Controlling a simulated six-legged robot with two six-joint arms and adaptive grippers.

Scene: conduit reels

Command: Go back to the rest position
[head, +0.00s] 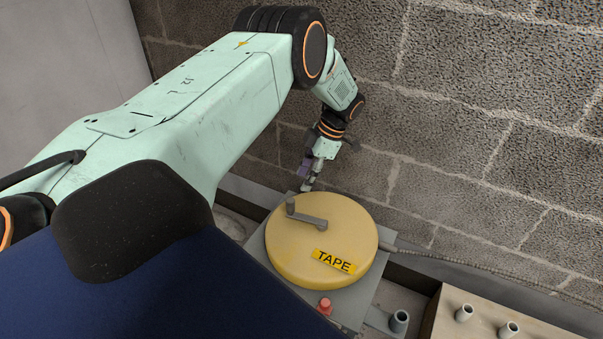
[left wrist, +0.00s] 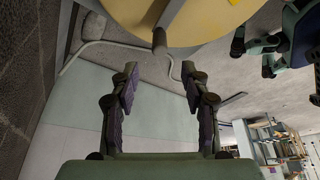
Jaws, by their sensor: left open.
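My left gripper (head: 309,177) is at the far edge of a round yellow reel (head: 300,255) labelled TAPE, beside its grey crank handle (head: 308,218). In the left wrist view my left gripper (left wrist: 160,95) is open, its two fingers apart with nothing between them. There the yellow reel (left wrist: 205,18) fills the top, and the crank's knob (left wrist: 159,40) shows just beyond the fingertips, apart from them. My right gripper is in neither view.
The reel sits on a grey plate (head: 348,307) with a red knob (head: 324,306) at its front. A block wall (head: 480,120) rises close behind. A pale box (head: 490,325) with short pegs stands at the lower right. A conduit (head: 460,262) runs right from the reel.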

